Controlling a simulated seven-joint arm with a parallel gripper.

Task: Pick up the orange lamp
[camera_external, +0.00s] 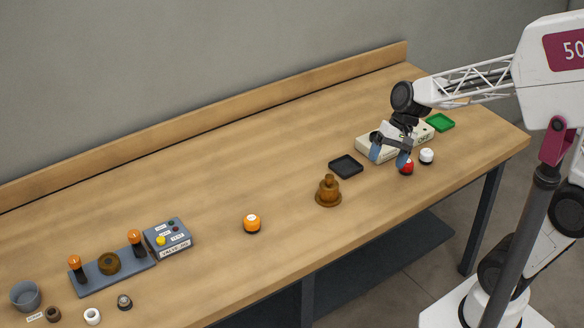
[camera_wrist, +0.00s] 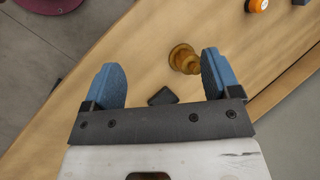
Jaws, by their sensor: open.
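The orange lamp (camera_external: 252,223) is a small round orange piece with a light top and a dark base. It stands on the front middle of the table, apart from other things. In the wrist view the orange lamp (camera_wrist: 258,5) is at the top edge, partly cut off. My gripper (camera_external: 389,158) is open over the right part of the table, far to the right of the lamp. In the wrist view its two blue fingers (camera_wrist: 163,80) are spread apart with nothing held between them.
A brown stepped knob (camera_external: 328,191) stands between the lamp and my gripper, with a black tray (camera_external: 346,166) beyond it. A red lamp (camera_external: 407,168), white lamp (camera_external: 427,156) and green tray (camera_external: 440,122) are at right. A control box (camera_external: 168,239) stands left; table around the orange lamp is clear.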

